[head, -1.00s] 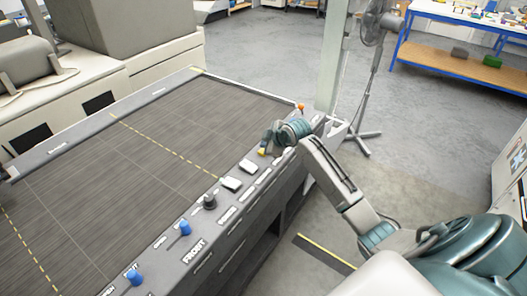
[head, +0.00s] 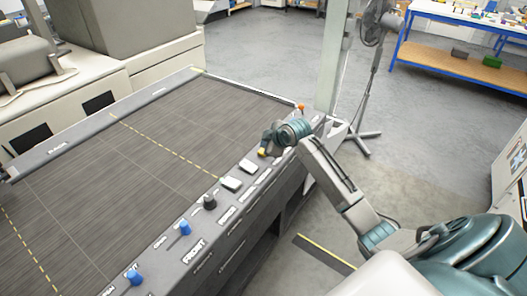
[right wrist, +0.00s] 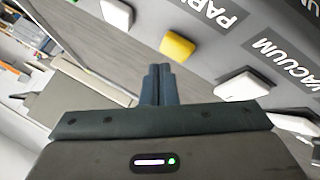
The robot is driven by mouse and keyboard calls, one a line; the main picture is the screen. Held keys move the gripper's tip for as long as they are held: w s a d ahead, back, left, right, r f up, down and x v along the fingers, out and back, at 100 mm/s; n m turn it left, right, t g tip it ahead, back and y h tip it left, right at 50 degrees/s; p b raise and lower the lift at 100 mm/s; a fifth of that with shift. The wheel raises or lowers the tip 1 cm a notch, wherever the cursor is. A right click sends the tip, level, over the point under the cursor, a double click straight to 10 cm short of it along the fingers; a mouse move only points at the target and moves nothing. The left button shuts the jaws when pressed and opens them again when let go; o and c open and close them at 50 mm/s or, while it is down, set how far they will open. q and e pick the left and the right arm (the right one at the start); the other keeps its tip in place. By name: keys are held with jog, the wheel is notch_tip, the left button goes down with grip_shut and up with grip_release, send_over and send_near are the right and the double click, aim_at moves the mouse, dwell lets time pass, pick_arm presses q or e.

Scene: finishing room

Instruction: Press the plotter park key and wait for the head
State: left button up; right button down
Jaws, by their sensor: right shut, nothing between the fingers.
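The yellow key (head: 262,152) sits on the control rail along the plotter's right edge. In the right wrist view the yellow key (right wrist: 178,46) has a label beginning "PAR" beside it. My right gripper (right wrist: 158,82) is shut and empty, its fingertips close to the yellow key; I cannot make out contact. In the head view my right gripper (head: 267,141) is right by the key and partly covers that spot. The plotter bed (head: 110,190) is dark and flat. I cannot pick out the plotter head for certain. My left gripper is not in view.
White keys (head: 231,183) lie on the same rail, one beside a "VACUUM" label in the wrist view (right wrist: 241,87). A black knob (head: 209,202) and blue levers (head: 184,228) stand nearer. A post (head: 331,60) and a fan (head: 375,25) stand beyond. Floor at right is open.

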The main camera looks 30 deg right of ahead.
jog(key=shift+f, duration=0.1)
jog(key=shift+f, duration=0.35)
jog(key=shift+f, duration=0.55)
dwell(0.8)
jog(key=shift+r, duration=0.1)
jog(key=shift+r+p, duration=0.7)
jog(key=shift+r, duration=0.2)
